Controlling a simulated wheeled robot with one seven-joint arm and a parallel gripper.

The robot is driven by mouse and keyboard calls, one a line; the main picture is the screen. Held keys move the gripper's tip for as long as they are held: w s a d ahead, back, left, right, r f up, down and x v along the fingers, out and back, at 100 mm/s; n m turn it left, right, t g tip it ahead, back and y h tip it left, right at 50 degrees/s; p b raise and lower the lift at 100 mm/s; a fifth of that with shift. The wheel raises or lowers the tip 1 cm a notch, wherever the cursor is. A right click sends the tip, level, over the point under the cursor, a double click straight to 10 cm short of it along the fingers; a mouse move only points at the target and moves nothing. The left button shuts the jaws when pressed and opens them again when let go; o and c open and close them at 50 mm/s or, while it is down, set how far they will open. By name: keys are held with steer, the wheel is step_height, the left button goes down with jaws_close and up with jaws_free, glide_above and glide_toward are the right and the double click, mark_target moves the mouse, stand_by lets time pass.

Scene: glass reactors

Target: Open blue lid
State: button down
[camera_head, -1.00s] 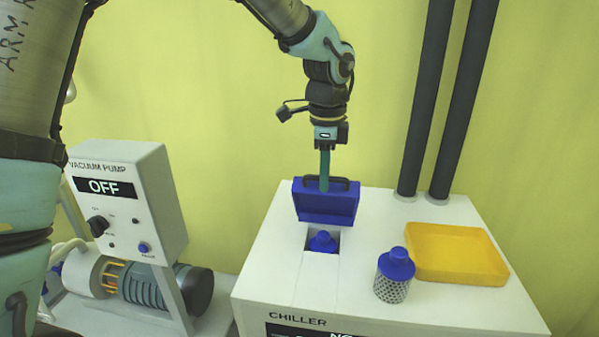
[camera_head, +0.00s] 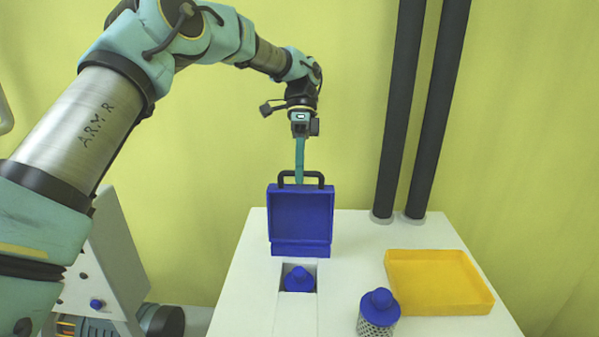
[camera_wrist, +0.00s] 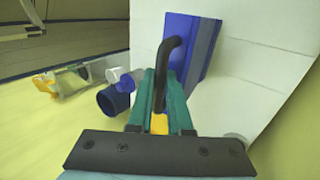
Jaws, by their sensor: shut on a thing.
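The blue lid (camera_head: 301,217) stands about upright on the white chiller top, its hollow inner side facing the head camera. A black handle (camera_head: 286,177) runs along its upper edge. My gripper (camera_head: 299,178) points down and is shut on this handle. In the wrist view the fingers (camera_wrist: 160,105) close around the black handle (camera_wrist: 170,52), and the blue lid (camera_wrist: 180,30) lies beyond it. In front of the lid, a square opening in the chiller top holds a blue-capped part (camera_head: 299,279).
A yellow tray (camera_head: 440,306) lies on the chiller (camera_head: 350,235) at right. A blue-capped mesh canister (camera_head: 378,314) stands in front of it. Two dark vertical pipes (camera_head: 437,110) rise behind. The vacuum pump unit (camera_head: 105,265) is at left, partly behind my arm.

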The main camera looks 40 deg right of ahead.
steer(key=shift+w+a+f, duration=0.1)
steer(key=shift+w+f, duration=0.2)
steer(key=shift+f, duration=0.05)
steer(key=c, duration=1.1)
jaws_free()
steer(key=shift+o, duration=1.3)
steer(key=shift+s+r, duration=0.1)
steer(key=v, duration=0.8)
steer(key=shift+s, duration=0.1)
